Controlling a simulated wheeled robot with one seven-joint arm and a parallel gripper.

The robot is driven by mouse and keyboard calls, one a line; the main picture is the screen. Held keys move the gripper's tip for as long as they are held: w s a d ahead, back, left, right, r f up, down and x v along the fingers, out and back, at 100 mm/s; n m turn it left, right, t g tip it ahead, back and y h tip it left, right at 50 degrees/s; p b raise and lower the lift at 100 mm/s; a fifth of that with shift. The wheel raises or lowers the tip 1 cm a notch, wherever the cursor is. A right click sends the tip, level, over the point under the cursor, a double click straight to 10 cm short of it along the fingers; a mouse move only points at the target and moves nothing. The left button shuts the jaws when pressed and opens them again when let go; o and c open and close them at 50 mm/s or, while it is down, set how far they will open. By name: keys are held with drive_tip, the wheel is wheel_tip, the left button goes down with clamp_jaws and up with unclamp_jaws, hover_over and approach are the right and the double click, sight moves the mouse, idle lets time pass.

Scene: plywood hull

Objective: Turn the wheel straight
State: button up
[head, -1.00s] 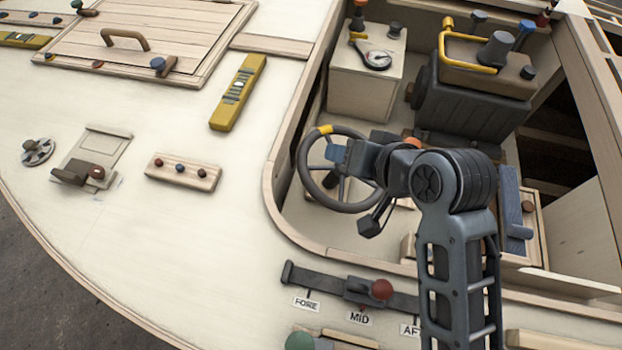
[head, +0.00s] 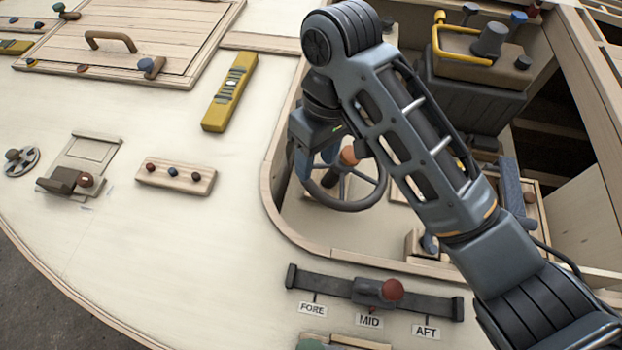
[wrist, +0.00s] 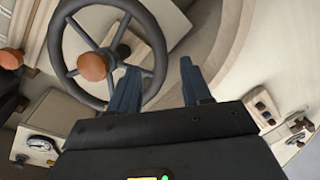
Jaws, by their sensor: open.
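The dark steering wheel (head: 349,207) stands in the cockpit opening; my arm hides its upper left in the head view. In the wrist view the wheel (wrist: 62,62) has its top cut off. An orange-brown knob (head: 349,156) overlaps the wheel's middle, also in the wrist view (wrist: 92,67). My gripper (wrist: 160,80) is open at the rim. Its left finger overlaps the inside of the ring and its right finger is outside, with rim showing between them. I cannot tell whether they touch it.
The cockpit edge (head: 268,195) curves close to the wheel. A slider lever with a red knob (head: 392,290) lies in front, above the FORE, MID and AFT labels. A dark box with a yellow handle (head: 470,95) stands behind. The pale deck at left has a yellow level (head: 230,92).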

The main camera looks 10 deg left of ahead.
sight(312, 183)
drive_tip(key=f, duration=0.4)
drive_tip(key=f+b, duration=0.1)
drive_tip(key=f, duration=0.1)
drive_tip(key=shift+s+a+f, duration=0.3)
drive_tip(key=shift+s+f, duration=0.05)
drive_tip(key=shift+s, duration=0.05)
drive_tip(key=shift+c, duration=0.2)
clamp_jaws()
